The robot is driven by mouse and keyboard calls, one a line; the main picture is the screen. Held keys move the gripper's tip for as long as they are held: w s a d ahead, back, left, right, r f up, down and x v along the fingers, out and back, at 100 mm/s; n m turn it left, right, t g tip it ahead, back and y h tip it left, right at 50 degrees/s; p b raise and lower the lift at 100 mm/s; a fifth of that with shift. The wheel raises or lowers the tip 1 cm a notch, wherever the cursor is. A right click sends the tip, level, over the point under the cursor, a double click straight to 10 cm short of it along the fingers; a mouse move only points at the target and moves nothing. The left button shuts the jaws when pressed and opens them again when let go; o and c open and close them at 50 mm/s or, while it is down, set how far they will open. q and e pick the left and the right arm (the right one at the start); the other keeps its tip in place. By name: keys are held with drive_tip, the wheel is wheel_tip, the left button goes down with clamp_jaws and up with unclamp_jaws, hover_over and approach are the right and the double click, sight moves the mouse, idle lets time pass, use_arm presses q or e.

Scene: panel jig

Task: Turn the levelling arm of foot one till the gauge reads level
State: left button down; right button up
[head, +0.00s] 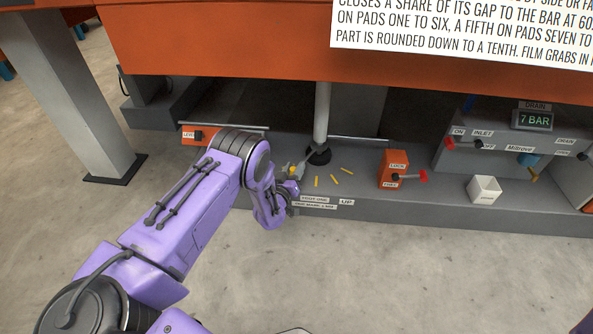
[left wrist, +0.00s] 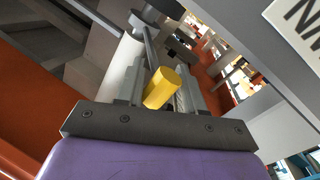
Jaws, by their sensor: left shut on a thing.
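My left gripper (head: 291,178) is low at the plinth, just left of the foot. In the left wrist view its jaws (left wrist: 160,95) are shut on the yellow grip (left wrist: 160,88) of the levelling arm, whose grey rod runs up to a round collar. In the head view the foot's grey post (head: 321,112) stands on a black pad (head: 319,155). A label (head: 315,198) that seems to read foot one lies in front, beside an UP label. An orange box marked LEVEL (head: 190,136) is partly hidden by my arm; its reading cannot be made out. My right gripper is out of view.
An orange lock box (head: 393,165) with a red-ended lever stands right of the foot. Several yellow marks (head: 335,180) lie between them. A white block (head: 484,189) and a grey valve panel (head: 490,157) are further right. The orange panel (head: 220,45) hangs overhead. The front floor is clear.

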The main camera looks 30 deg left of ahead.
use_arm(q)
drive_tip(key=shift+s+a+f, duration=0.15)
drive_tip(key=shift+a+f, duration=0.1)
drive_tip(key=shift+a, duration=0.05)
drive_tip(key=c, duration=0.8)
unclamp_jaws()
drive_tip(key=s+p, duration=0.2)
drive_tip(key=s, duration=0.1)
drive_tip(key=s+d+p, duration=0.1)
drive_tip(key=s, duration=0.1)
drive_tip(key=shift+r, duration=0.25)
drive_tip(key=s+p, duration=0.1)
drive_tip(key=s, duration=0.1)
drive_tip(key=s+p, duration=0.1)
drive_tip(key=s, duration=0.2)
drive_tip(key=shift+s+d+f, duration=0.15)
drive_tip(key=shift+d+f, duration=0.05)
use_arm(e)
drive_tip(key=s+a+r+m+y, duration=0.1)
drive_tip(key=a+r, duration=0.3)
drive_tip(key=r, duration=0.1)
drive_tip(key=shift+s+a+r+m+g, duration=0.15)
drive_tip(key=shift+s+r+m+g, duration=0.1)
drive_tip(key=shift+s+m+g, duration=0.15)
